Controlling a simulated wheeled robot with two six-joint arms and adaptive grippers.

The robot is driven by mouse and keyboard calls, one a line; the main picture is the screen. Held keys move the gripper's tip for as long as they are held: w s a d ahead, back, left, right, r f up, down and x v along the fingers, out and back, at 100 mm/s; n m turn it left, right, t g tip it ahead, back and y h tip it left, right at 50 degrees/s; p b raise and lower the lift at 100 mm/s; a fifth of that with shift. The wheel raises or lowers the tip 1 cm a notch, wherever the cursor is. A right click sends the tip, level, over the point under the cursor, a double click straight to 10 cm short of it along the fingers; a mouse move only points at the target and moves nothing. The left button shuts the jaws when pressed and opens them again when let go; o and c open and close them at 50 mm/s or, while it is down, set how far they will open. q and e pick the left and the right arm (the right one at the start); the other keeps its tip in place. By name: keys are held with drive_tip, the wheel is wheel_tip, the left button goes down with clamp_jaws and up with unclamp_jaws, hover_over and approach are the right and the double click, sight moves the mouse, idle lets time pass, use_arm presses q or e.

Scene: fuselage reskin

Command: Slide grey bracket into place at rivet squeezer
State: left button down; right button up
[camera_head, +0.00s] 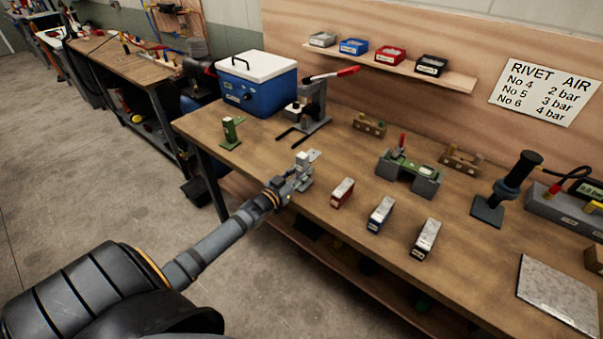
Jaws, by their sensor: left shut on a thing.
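My left gripper (298,180) reaches over the front edge of the bench and is shut on the grey bracket (304,159). The bracket is a small light-grey piece, held upright; the fingers hide part of it, and I cannot tell whether its foot touches the bench. What looks like the rivet squeezer (316,103), a grey press with a red-handled lever, stands farther back, beside the blue box. Two dark parallel bars (290,135) stick out from its base toward the front. The bracket is in front of these bars and apart from them. My right gripper is not in view.
A green bracket (231,132) stands at the left, near the blue cool box (257,84). Bare wood lies between bracket and squeezer.

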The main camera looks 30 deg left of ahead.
use_arm(q)
drive_tip(key=s+r+p, duration=0.5)
drive_tip(key=r+p, duration=0.5)
drive_tip(key=p, duration=0.1)
drive_tip(key=s+d+r+p, duration=0.2)
drive_tip(key=s+p, duration=0.2)
drive_tip(key=s, duration=0.5)
drive_tip(key=shift+d, duration=0.2)
drive_tip(key=shift+w+r, duration=0.1)
